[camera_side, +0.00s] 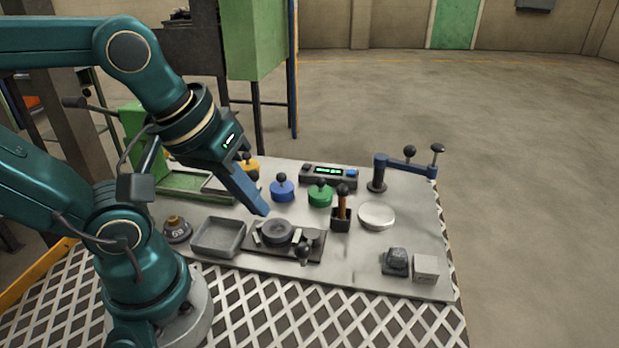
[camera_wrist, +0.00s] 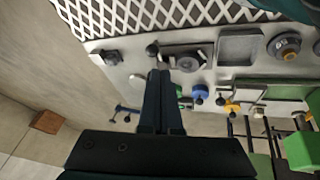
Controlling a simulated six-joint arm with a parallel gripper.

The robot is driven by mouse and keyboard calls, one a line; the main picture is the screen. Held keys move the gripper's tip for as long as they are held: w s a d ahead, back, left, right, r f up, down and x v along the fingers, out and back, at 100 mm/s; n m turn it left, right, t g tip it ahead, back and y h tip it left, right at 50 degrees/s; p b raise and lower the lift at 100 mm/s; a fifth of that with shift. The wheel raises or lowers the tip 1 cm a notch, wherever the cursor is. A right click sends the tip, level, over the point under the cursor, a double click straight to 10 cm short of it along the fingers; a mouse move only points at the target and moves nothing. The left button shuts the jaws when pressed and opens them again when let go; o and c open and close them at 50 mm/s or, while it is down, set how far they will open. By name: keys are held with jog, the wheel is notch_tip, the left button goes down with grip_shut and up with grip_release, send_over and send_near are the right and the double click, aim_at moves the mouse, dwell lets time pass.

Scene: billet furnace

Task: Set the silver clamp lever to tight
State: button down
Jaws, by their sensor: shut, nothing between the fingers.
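A low clamp fixture (camera_side: 258,247) lies near the middle front of the bench top, holding a dark grey round piece (camera_side: 278,231) between pale jaws. A short lever with a dark ball knob (camera_side: 304,251) sticks out at its front right; I take this as the clamp lever, though its silver part is hardly visible. In the wrist view the knob (camera_wrist: 152,49) is just beyond my fingertips and the round piece (camera_wrist: 187,63) is to its right. My gripper (camera_side: 262,210) is shut and empty, pointing down above and behind the fixture, apart from the lever. It also shows in the wrist view (camera_wrist: 160,74).
A grey tray (camera_side: 218,251) stands left of the fixture, and a black holder (camera_side: 341,222) with a wooden-handled tool right of it. Blue (camera_side: 282,192) and green (camera_side: 320,197) knobbed pieces stand behind. A blue lever arm (camera_side: 405,165) on a post stands back right.

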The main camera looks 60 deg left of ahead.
jog(key=shift+w+a+f+n+g+y, duration=0.35)
jog(key=shift+w+n+g, duration=0.65)
jog(key=shift+n, duration=2.2)
jog(key=shift+w+a+f+n+g+y, duration=0.15)
jog(key=shift+w+n+g+y, duration=0.85)
jog(key=shift+n, duration=2.2)
jog(key=shift+w+a+f+n+g+y, duration=0.1)
jog(key=shift+w+a+f+n+g, duration=0.3)
jog(key=shift+n+g, duration=1.95)
jog(key=shift+w+d+r+n+t, duration=0.1)
jog(key=shift+w+d+n+t, duration=0.1)
jog(key=shift+n+t, duration=0.65)
jog(key=x, duration=0.9)
jog(key=shift+s, duration=0.15)
jog(key=shift+f, duration=0.55)
jog(key=shift+w+d+r, duration=0.25)
jog(key=shift+w+d, duration=0.3)
jog(key=shift+d, duration=0.2)
jog(key=shift+w+d+r, duration=0.2)
jog(key=shift+w+d, duration=0.35)
jog(key=shift+d, duration=0.25)
